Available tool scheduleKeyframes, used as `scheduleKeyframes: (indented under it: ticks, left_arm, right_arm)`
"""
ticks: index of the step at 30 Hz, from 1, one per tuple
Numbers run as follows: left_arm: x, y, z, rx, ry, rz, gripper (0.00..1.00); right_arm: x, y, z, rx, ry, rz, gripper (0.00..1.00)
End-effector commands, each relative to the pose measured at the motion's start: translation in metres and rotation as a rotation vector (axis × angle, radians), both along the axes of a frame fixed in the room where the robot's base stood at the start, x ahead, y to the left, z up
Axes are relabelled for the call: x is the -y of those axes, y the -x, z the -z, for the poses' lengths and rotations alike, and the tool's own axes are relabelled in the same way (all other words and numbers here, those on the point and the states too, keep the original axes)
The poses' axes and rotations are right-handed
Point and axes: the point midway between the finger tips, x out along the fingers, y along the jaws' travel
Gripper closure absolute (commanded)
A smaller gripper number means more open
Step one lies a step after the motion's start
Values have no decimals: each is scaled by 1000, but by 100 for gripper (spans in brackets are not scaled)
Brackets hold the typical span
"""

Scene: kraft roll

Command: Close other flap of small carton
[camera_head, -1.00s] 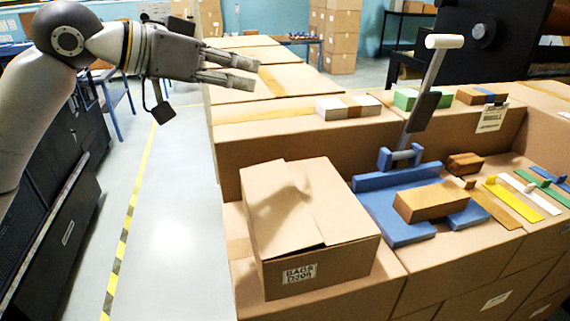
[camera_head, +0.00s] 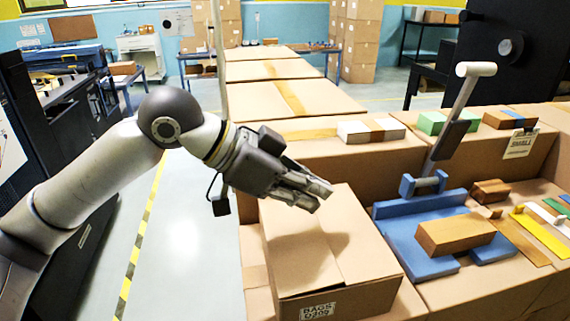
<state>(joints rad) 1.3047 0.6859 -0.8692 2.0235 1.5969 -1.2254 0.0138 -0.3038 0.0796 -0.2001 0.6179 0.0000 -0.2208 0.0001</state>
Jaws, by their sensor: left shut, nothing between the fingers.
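The small carton (camera_head: 330,270) is a brown box labelled "BAGS" on its front, standing on a ledge of larger cartons at the lower middle. Its top flaps (camera_head: 355,225) lie about flat, with a seam between them and a shadow on the top. My left gripper (camera_head: 318,197) is shut and empty. I cannot tell whether the fingers touch the flap. My right gripper is not in view.
Right of the carton stands a blue fixture (camera_head: 415,245) with a tall lever (camera_head: 455,115) and a wooden block (camera_head: 455,233). Coloured strips (camera_head: 540,232) lie farther right. Larger cartons (camera_head: 290,98) stretch behind. The floor to the left is open.

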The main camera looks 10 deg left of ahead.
Motion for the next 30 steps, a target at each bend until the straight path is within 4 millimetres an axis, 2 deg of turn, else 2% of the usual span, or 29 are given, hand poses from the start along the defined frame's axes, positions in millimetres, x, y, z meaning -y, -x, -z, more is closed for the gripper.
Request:
scheduleKeyframes:
  ticks: [3, 7, 20, 30]
  left_arm:
    - [0, 0, 17, -4, -3, -2, 100]
    - [1, -1, 27, -2, -3, -3, 100]
    - [2, -1, 32, -2, -2, -2, 100]
    - [7, -3, 49, -4, -3, -2, 100]
  right_arm:
    - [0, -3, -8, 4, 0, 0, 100]
    - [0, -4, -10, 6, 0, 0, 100]
    - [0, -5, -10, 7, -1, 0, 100]
    - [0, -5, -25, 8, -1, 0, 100]
